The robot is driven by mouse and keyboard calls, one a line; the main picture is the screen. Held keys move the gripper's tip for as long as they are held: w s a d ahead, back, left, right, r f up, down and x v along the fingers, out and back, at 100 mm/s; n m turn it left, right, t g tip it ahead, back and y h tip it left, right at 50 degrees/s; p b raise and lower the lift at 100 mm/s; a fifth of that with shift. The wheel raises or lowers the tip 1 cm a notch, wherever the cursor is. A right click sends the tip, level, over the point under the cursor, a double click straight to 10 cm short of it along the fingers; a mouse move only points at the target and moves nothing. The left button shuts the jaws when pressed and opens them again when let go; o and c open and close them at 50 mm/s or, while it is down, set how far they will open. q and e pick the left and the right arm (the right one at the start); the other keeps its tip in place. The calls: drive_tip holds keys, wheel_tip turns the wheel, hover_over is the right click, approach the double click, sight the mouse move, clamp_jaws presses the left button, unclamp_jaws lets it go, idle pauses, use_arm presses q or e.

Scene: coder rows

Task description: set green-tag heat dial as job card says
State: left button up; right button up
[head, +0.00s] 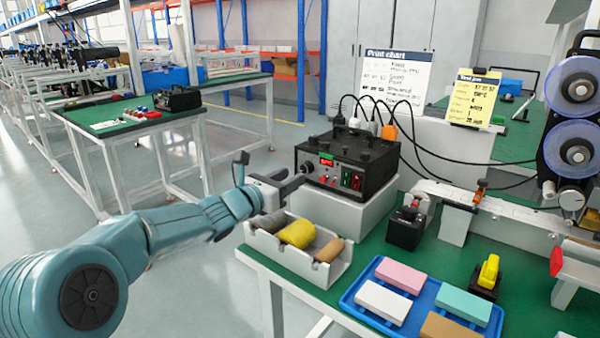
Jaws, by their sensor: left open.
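A black control box (348,165) stands on a white block at the table's back edge. Its front has a lit red display, small knobs and red and green parts; I cannot make out which dial has the green tag. A yellow job card (474,98) stands at the back right, its text mostly too small to read. A white print chart (393,80) stands left of it. My left gripper (292,181) is open at the box's left front, close to a dark knob (307,167); I cannot tell whether they touch. My right gripper is not in view.
A white holder (330,271) with grey, yellow and brown rolls sits below my left gripper. A blue tray (348,303) holds coloured blocks at the front. Black cables rise behind the box. A reel machine (574,120) stands at right. Some green tabletop (395,243) is bare.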

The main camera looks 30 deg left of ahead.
sight(304, 170)
use_arm(q)
drive_tip(key=shift+w+d, duration=0.2)
drive_tip(key=shift+w, duration=2.05)
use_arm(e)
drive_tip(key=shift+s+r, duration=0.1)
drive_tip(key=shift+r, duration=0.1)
use_arm(q)
clamp_jaws()
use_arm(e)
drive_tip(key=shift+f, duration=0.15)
